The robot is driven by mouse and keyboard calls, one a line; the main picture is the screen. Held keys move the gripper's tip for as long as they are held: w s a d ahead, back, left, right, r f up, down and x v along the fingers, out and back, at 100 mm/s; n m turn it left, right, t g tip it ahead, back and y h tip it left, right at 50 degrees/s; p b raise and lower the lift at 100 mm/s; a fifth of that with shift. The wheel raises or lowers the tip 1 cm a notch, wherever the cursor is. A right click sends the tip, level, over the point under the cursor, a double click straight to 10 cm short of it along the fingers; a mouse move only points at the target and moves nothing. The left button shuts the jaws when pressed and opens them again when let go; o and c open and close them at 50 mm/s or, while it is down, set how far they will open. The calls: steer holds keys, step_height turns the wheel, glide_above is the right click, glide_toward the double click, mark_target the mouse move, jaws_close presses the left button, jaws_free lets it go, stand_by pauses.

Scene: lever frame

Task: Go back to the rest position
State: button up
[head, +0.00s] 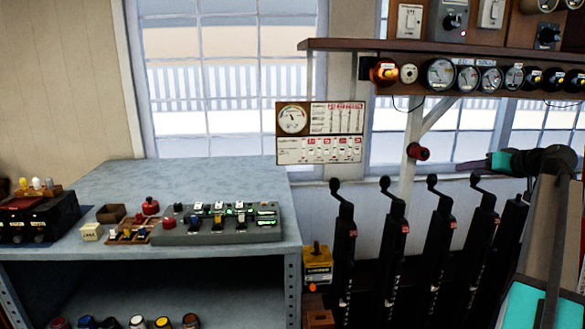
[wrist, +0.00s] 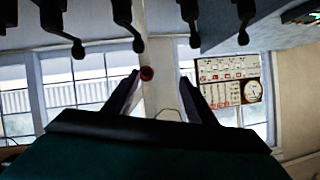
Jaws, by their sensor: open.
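My gripper (wrist: 162,82) shows in the wrist view with its two dark fingers spread apart and nothing between them. In the head view my arm comes in from the right edge, and its dark end (head: 474,165) points left, above the right-hand levers. Several black levers (head: 343,235) stand upright in a row below it. They hang from the top of the wrist view (wrist: 128,22), which is upside down. My gripper appears apart from every lever. No rest position is marked in either view.
A red round fitting (head: 418,152) sits on the white post, left of my arm's end. A shelf with gauges (head: 440,73) runs above. A grey bench (head: 200,172) with a switch panel (head: 220,224) stands left. A gauge chart (head: 320,132) hangs by the window.

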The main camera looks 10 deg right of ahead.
steer(key=w+a+f+g+y, duration=0.1)
steer(key=a+f+g, duration=0.1)
steer(key=a+f, duration=0.9)
steer(key=w+a+f+g+y, duration=0.15)
steer(key=a+f, duration=0.25)
steer(key=f, duration=1.3)
steer(key=w+a+f+g, duration=0.1)
steer(key=a+f+g, duration=0.2)
steer(key=a+f, duration=0.75)
steer(key=s+a+f+g, duration=0.2)
steer(key=s+a+f, duration=0.2)
steer(key=f, duration=0.4)
steer(key=s+a+f+g, duration=0.1)
steer(key=s+a+f, duration=0.35)
steer(key=f, duration=0.25)
steer(key=s+a+f+g, duration=0.25)
steer(key=a+f, duration=0.25)
steer(key=f, duration=0.3)
steer(key=s+a+f+g+h, duration=0.1)
steer(key=s+a+f, duration=0.3)
steer(key=s, duration=0.7)
steer(key=s+a+f+n+g+h, duration=0.1)
steer(key=s+a+f+g, duration=0.2)
steer(key=s+f, duration=0.5)
steer(key=s+a+f+n+g+h, duration=0.1)
steer(key=s+a+f, duration=0.4)
steer(key=s, duration=1)
steer(key=shift+a+f+g+h, duration=0.35)
steer(key=shift+f+g, duration=0.05)
steer(key=shift+g, duration=0.3)
